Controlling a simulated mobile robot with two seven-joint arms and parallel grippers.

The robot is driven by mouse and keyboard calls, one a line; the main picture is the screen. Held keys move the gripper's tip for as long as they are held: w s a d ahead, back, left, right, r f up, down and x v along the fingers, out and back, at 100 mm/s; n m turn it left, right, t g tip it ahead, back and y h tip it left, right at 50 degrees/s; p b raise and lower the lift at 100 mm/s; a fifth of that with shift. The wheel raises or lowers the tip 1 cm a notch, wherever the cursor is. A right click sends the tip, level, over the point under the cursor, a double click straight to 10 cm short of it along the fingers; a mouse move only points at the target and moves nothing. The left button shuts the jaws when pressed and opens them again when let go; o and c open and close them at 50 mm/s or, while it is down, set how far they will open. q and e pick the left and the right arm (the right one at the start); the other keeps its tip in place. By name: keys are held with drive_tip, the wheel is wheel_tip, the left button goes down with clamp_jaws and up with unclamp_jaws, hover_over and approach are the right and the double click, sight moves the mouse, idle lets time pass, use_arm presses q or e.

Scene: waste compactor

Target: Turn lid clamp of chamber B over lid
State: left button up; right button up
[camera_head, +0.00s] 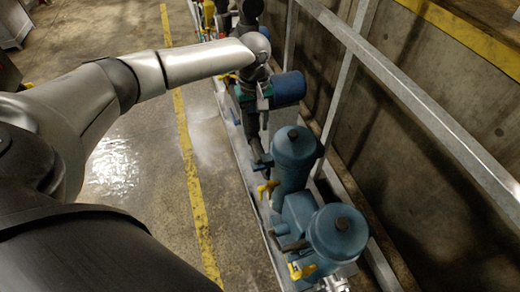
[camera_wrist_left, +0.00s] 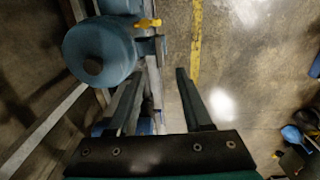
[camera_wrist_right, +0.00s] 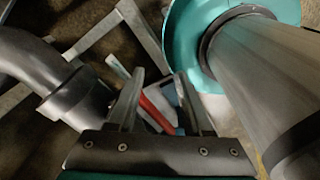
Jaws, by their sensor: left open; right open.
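Two blue capped chambers (camera_head: 297,150) (camera_head: 337,235) stand on the skid; I see no label telling which is chamber B. Yellow handles (camera_head: 268,187) (camera_head: 301,270) sit low on their left sides. The left wrist view shows a blue chamber (camera_wrist_left: 95,50) with a dark knob and a yellow handle (camera_wrist_left: 148,22) beside it. My left gripper (camera_head: 259,140) is open at the skid, beyond the nearer chambers; its spread fingers (camera_wrist_left: 158,75) appear apart from the yellow handle. My right gripper (camera_wrist_right: 160,75) is open. I cannot clearly identify the lid clamp.
A grey metal rail (camera_head: 400,85) runs along the skid's right side before a concrete wall. A blue cylinder (camera_head: 288,88) lies beside my left wrist. Floor left of the yellow line (camera_head: 195,190) is clear.

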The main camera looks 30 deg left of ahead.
sight(256, 152)
use_arm(q)
wheel_tip(256, 152, down, 13)
drive_tip(key=b, duration=0.2)
drive_tip(key=shift+w+r+b, duration=0.1)
drive_tip(key=shift+r+b, duration=0.1)
drive_tip(key=shift+b, duration=0.2)
clamp_jaws()
